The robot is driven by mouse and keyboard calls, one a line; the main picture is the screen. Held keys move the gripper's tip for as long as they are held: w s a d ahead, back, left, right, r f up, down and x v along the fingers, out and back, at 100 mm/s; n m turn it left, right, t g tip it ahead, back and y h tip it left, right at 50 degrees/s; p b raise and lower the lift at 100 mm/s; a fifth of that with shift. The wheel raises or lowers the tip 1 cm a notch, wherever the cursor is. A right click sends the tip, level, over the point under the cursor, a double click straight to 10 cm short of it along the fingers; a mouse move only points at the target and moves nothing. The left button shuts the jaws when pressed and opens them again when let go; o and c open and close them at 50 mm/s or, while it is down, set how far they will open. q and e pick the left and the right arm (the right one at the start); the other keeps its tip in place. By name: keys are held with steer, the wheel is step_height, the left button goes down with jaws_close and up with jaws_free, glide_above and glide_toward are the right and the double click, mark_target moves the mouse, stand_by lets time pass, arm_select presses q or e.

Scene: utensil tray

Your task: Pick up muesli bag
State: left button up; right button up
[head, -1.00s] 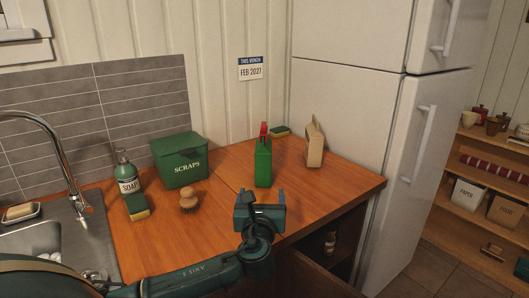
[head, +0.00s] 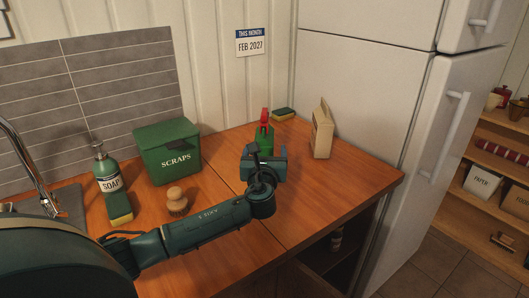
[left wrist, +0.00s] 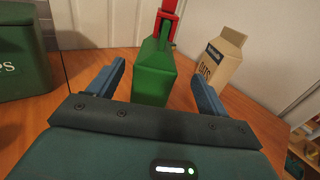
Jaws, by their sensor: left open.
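A green bag (head: 264,138) with a red clip on top stands upright on the wooden counter. I see no label on it, but it is the only bag-like thing here, so I take it as the muesli bag. In the head view my left gripper (head: 264,158) is in front of it and hides its lower part. In the left wrist view the green bag (left wrist: 153,82) shows between the two blue fingers of my open left gripper (left wrist: 158,72), with visible gaps on both sides. My right gripper is not in view.
A beige oats carton (head: 322,132) stands right of the bag, near the fridge (head: 365,90). A sponge (head: 284,113) lies behind. A green scraps bin (head: 167,150), a brush (head: 176,200) and a soap bottle (head: 107,172) stand left. The counter's front right is clear.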

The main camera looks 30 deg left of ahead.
arm_select(q)
steer(key=shift+x, duration=3.3)
steer(key=shift+s+a+r, duration=0.1)
steer(key=shift+s+a, duration=0.05)
steer(key=shift+a, duration=0.05)
steer(key=shift+c, duration=0.5)
jaws_close()
